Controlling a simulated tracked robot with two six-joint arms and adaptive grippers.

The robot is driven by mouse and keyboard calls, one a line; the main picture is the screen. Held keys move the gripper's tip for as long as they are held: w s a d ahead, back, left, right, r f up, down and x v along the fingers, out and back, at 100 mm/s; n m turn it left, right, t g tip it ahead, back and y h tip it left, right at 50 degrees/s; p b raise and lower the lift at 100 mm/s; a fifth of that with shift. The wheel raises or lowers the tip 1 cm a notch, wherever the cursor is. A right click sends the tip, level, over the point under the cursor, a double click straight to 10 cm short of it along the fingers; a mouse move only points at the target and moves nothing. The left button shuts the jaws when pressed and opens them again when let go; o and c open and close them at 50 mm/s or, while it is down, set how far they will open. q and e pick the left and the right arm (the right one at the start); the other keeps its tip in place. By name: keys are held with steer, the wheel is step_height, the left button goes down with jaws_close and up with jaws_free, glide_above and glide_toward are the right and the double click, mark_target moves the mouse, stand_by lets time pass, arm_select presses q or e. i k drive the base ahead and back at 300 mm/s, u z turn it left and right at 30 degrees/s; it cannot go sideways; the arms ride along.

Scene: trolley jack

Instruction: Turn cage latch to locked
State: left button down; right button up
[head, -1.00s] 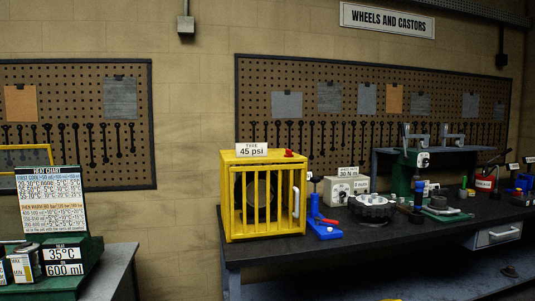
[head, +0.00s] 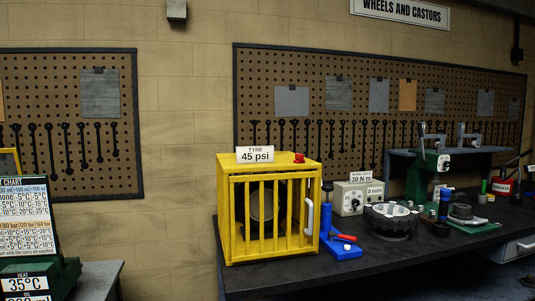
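A yellow barred cage (head: 225,215) stands on the left end of the dark workbench. Its barred front door looks shut, with a pale upright handle (head: 309,217) at its right edge. A dark round tyre (head: 262,206) shows behind the bars. A red piece (head: 299,158) sits on top of the cage at the right; I cannot tell whether it is the latch or which way it is turned. Neither of my grippers is in view.
A blue tool with a red handle (head: 342,245) stands just right of the cage. Beyond it are a 30 N m box (head: 351,199) and a dark wheel (head: 390,222). A chart (head: 24,216) stands on another bench at the left.

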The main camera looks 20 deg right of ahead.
mark_target(299, 158)
steer(key=i, duration=1)
steer(key=z, duration=0.25)
